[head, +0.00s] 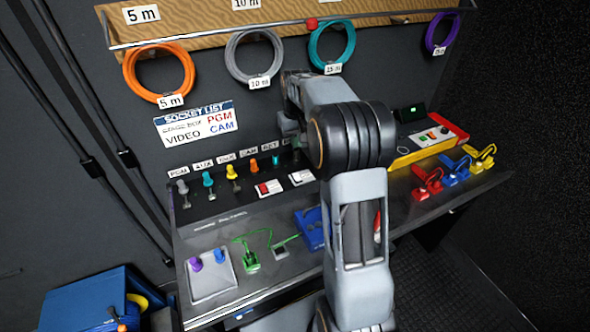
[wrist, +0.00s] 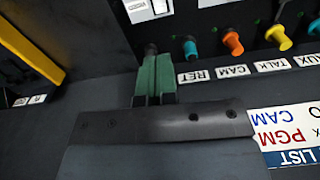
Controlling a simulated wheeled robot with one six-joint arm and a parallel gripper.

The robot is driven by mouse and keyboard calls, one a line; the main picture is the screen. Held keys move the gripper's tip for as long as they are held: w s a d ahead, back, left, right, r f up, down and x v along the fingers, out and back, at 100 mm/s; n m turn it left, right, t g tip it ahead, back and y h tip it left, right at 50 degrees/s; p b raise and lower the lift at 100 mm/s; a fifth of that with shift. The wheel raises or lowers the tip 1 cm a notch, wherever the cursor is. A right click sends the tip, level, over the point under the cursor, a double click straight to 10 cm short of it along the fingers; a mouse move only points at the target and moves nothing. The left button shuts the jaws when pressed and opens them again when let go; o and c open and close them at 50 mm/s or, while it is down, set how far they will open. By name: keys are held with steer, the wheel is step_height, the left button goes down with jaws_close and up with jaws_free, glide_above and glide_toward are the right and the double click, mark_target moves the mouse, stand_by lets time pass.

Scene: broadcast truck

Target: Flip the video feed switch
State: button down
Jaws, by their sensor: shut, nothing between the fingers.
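The sloping panel (head: 225,200) carries two small switches on white plates. One has a red rocker (head: 269,188). The other (head: 301,177) has a dark rocker and is partly hidden by my arm; I cannot read either label. In the wrist view a white plate (wrist: 138,9) is cut off at the top edge. My gripper (wrist: 151,50) has its green fingers shut and empty, just beside the teal RET plug (wrist: 190,48) and short of the white plate. In the head view, my arm mostly hides the gripper. I cannot tell whether the fingertips touch the panel.
Coloured plugs, such as the orange one (wrist: 231,42), stand in a row close to my fingers. A socket list sign (head: 198,124) hangs on the wall under coiled cables. Red, blue and yellow clamp-like items (head: 455,170) occupy the right side of the desk.

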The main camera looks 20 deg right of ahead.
step_height(320, 180, up, 2)
steer(key=shift+w+n, duration=0.1)
steer(key=shift+n, duration=0.2)
glide_toward(295, 173)
step_height(295, 173, down, 7)
steer(key=shift+w+d+f+p, duration=0.1)
steer(key=shift+f+p, duration=0.15)
steer(key=shift+p, duration=0.15)
stand_by(0.4)
